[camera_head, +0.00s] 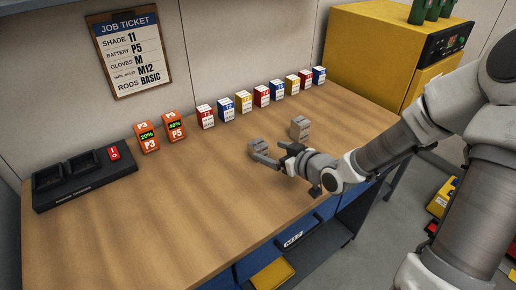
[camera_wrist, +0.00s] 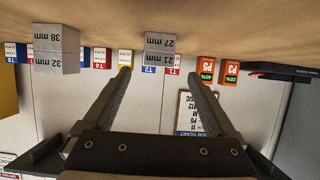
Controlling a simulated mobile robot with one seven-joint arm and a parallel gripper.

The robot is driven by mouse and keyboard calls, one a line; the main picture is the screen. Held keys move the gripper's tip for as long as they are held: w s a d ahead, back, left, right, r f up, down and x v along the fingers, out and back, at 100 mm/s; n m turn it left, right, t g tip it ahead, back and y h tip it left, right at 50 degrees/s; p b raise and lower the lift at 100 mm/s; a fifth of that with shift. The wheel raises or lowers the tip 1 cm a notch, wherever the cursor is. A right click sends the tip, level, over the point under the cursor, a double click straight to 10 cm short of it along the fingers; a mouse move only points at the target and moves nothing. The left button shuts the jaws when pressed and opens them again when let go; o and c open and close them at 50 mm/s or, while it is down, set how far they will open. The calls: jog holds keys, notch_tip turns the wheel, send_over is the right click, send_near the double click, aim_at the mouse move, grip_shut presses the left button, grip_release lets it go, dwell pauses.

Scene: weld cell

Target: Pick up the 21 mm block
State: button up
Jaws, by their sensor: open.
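The grey 21 mm block (camera_wrist: 159,58) is in the upside-down wrist view, against a grey 27 mm block (camera_wrist: 159,40); it appears to sit on top of it. In the head view, this grey pair (camera_head: 258,146) stands on the workbench (camera_head: 190,205), partly behind my gripper (camera_head: 268,152). My gripper is open and empty, level with the bench. In the wrist view its fingers (camera_wrist: 158,74) point toward the pair, which lies between their lines. I cannot tell whether the fingertips reach beside the block.
A second grey pair, 32 mm (camera_wrist: 56,62) and 38 mm (camera_wrist: 56,36), stands to the right in the head view (camera_head: 299,128). A row of coloured boxes (camera_head: 243,101), two orange batteries (camera_head: 147,137) and a black charger (camera_head: 82,178) line the back. The front left bench is clear.

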aim_at(259, 145)
jog(key=shift+r+b+x, duration=0.15)
jog(key=shift+b+x, duration=0.1)
jog(key=shift+x, duration=1.25)
jog(key=shift+r+b+x, duration=0.15)
jog(key=shift+b+x, duration=0.1)
jog(key=shift+x, duration=1.2)
jog(key=shift+w, duration=0.15)
grip_shut()
